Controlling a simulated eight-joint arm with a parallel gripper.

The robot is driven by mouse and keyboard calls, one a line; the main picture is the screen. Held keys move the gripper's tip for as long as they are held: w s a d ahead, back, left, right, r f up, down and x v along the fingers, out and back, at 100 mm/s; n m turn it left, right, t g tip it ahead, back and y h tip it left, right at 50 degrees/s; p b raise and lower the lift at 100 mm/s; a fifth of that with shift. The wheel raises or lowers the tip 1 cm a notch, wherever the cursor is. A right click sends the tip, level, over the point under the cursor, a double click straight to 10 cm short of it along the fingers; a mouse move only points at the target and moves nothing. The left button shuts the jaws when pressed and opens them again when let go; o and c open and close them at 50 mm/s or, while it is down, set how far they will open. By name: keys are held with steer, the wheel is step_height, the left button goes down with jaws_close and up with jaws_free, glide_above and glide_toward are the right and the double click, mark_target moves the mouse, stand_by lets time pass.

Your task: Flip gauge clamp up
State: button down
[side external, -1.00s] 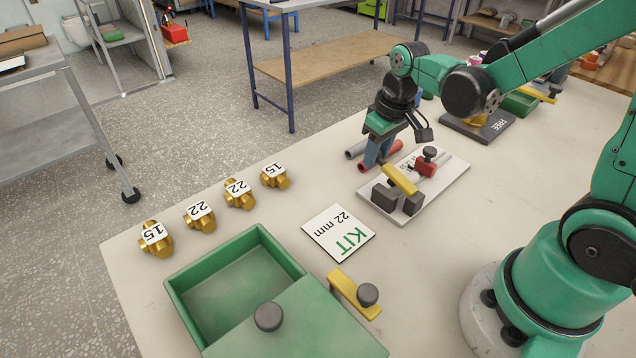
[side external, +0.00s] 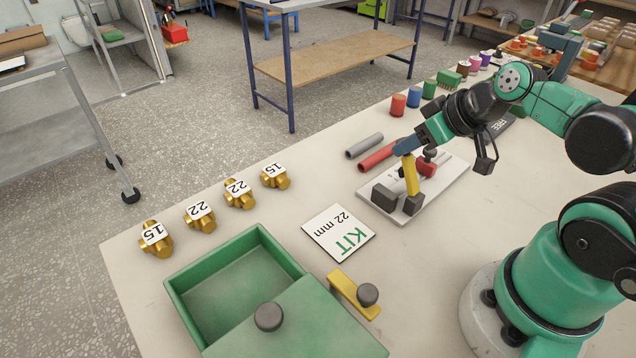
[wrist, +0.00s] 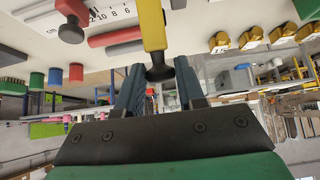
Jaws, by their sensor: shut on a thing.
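The gauge is a white board (side external: 446,190) with dark grey blocks (side external: 384,197) and a red block (side external: 427,168) on it. Its yellow clamp bar (side external: 411,177) stands roughly upright from the dark blocks, slightly tilted. My gripper (side external: 404,147) is at the top end of the bar. In the wrist view, the yellow bar (wrist: 151,25) runs down to a black knob (wrist: 160,73) between the fingers of my gripper (wrist: 159,88). The gripper is shut on the clamp; the exact finger contact is hard to see.
A red tube (side external: 379,158) and a grey tube (side external: 364,146) lie close beside the gauge. A KIT 22 mm card (side external: 338,232), brass fittings (side external: 200,216) and a green box (side external: 175,290) are to the left. Coloured cylinders (side external: 398,105) stand behind.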

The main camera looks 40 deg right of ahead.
steer(key=shift+s, duration=0.75)
steer(key=c, duration=0.6)
jaws_free()
steer(key=shift+o, duration=0.2)
steer(key=shift+w, duration=0.1)
